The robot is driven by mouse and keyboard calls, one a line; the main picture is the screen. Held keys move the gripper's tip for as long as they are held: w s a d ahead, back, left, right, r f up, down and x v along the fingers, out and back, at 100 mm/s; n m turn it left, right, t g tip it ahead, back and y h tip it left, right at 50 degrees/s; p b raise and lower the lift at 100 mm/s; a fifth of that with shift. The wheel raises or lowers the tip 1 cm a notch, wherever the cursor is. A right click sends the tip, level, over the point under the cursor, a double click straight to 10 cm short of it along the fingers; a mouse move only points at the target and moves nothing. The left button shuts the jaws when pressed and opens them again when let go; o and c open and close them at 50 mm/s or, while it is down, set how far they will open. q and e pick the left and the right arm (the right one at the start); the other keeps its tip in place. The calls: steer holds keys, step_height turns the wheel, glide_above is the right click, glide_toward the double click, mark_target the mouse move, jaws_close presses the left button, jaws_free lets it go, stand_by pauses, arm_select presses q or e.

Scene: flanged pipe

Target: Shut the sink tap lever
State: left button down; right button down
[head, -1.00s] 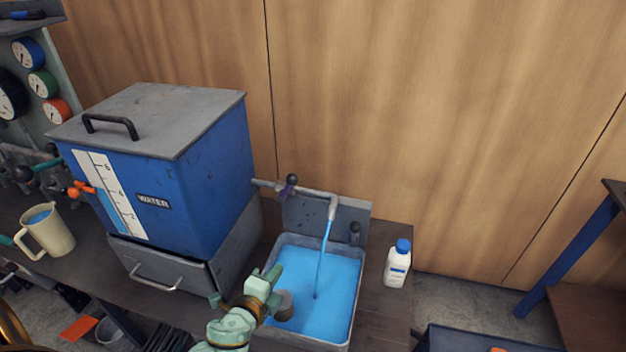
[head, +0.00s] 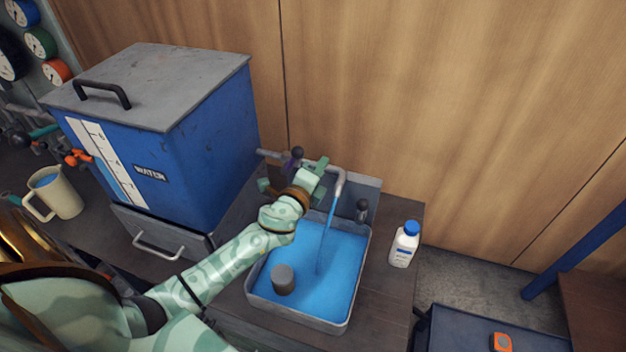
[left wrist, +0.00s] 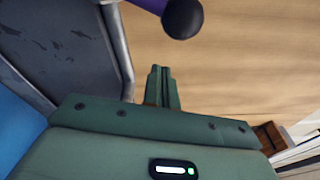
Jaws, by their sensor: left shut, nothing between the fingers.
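The sink tap lever (head: 297,153) has a purple arm and a black ball knob and stands on the pipe behind the sink. Blue water runs from the spout (head: 340,182) into the sink (head: 257,296). My left gripper is in front of the tap in the head view, its fingers hidden there by its own body. In the left wrist view my left gripper (left wrist: 163,72) is shut and empty. The lever's black knob (left wrist: 183,18) and part of its purple arm show above the fingertips there, apart from them in the picture. My right gripper is out of view.
The blue water tank (head: 215,140) stands left of the sink, with a beige jug (head: 62,197) beyond it. A grey cylinder (head: 284,279) is in the sink. A white bottle (head: 403,246) stands to the right. The wooden wall is close behind the tap.

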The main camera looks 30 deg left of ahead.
mark_target(293, 150)
arm_select(q)
steer(key=shift+s+a+r, duration=0.25)
steer(key=shift+s+a, duration=0.2)
steer(key=shift+a, duration=0.35)
steer(key=shift+s+a+r, duration=0.2)
steer(key=shift+s+a, duration=0.25)
steer(key=shift+a, duration=0.3)
steer(key=a+n, duration=0.1)
steer(key=n, duration=0.1)
steer(key=a+r+n, duration=0.1)
steer(key=n, duration=0.1)
steer(key=s+a+r+n, duration=0.1)
steer(key=shift+a+r+n+t, duration=0.1)
steer(key=shift+a+n+t, duration=0.2)
steer(key=shift+a+n, duration=0.1)
steer(key=shift+d, duration=0.1)
